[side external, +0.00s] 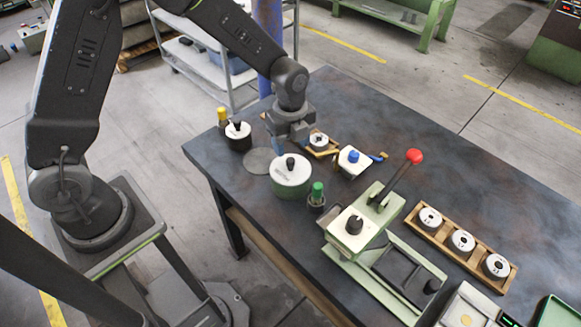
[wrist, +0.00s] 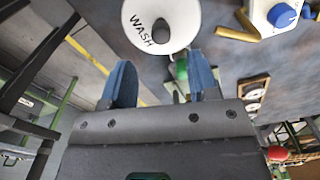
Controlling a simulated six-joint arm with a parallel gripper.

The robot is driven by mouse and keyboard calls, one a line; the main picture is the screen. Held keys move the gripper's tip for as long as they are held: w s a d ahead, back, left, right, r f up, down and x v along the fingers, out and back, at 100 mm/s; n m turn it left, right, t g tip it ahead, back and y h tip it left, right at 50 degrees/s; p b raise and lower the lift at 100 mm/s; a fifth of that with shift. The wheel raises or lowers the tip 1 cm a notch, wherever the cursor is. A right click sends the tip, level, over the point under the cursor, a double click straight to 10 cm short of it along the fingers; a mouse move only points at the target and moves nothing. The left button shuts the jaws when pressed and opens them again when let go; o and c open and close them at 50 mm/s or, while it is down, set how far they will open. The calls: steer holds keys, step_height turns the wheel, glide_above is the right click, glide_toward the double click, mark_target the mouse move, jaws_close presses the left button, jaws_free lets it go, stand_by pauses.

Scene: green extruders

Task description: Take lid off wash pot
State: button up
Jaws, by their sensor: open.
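The wash pot (side external: 289,187) is a green round pot standing on the dark table. Its white lid (side external: 281,176) with a black knob (side external: 290,162) sits on top. In the wrist view the white lid (wrist: 177,12) shows the word WASH at the top edge, beyond the fingertips. My gripper (side external: 278,146) is just behind and above the pot, apart from the knob. In the wrist view its two blue fingers (wrist: 162,82) are spread with nothing held between them.
A flat grey disc (side external: 258,161) lies left of the pot. A black pot with white lid (side external: 238,131) stands behind it. A green-capped bottle (side external: 317,196) and blue-knobbed block (side external: 353,161) are close on the right. A press with a red-ball lever (side external: 414,157) stands farther right.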

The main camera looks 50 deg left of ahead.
mark_target(291, 160)
steer(key=shift+w+a+f, duration=0.1)
steer(key=shift+f, duration=1.65)
steer(key=shift+w+a+f, duration=0.1)
steer(key=shift+f, duration=1.6)
steer(key=shift+c, duration=0.2)
steer(key=shift+d, duration=0.1)
jaws_close()
steer(key=shift+r, duration=0.15)
